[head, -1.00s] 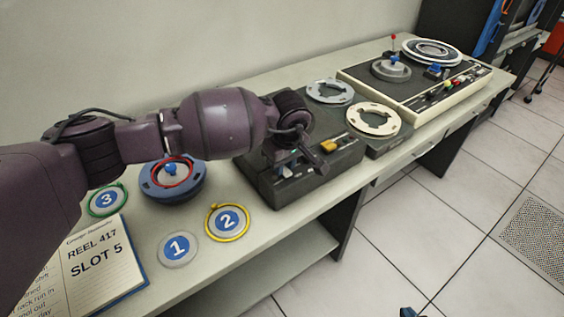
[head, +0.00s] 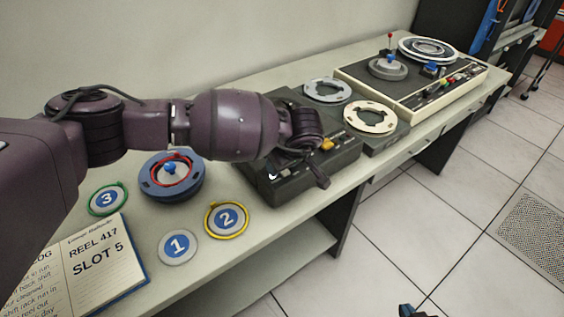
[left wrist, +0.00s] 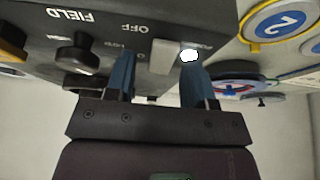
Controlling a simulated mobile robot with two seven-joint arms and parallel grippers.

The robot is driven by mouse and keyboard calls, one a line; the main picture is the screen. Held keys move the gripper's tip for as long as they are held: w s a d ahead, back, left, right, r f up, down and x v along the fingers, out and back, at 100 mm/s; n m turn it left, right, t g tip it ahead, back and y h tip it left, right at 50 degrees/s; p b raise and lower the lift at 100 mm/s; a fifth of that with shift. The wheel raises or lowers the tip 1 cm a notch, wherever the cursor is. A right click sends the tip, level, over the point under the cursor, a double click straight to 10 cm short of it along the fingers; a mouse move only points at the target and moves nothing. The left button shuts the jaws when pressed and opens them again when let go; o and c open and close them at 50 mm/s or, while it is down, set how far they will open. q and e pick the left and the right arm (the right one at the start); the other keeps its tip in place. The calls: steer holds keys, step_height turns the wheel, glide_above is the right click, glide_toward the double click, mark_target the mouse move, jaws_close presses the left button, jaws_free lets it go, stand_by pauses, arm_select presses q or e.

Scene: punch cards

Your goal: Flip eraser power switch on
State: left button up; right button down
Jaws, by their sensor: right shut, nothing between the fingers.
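The eraser is the dark grey box (head: 285,185) on the bench, partly covered by my left arm. In the left wrist view its front panel (left wrist: 110,20) appears upside down, with "OFF" and "FIELD" lettering. A pale grey switch lever (left wrist: 163,56) shows between the blue fingers of my left gripper (left wrist: 157,65), which is open; contact cannot be told. A bright white spot like a lit lamp (left wrist: 189,55) is by the right-hand finger, and it also shows in the head view (head: 271,176). My right gripper (head: 411,311) is shut and empty at the bottom edge, away from the bench.
A black knob (left wrist: 82,52) is beside the switch. Left of the eraser are a blue round holder (head: 150,188), several numbered discs, and a notebook (head: 95,270) reading "SLOT 5". A tape machine (head: 430,100) stands to the right. The floor in front is clear.

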arm_select(q)
steer(key=p+v, duration=0.1)
steer(key=v, duration=0.9)
steer(key=shift+s+r, duration=0.15)
steer(key=shift+r, duration=0.2)
steer(key=shift+d, duration=0.1)
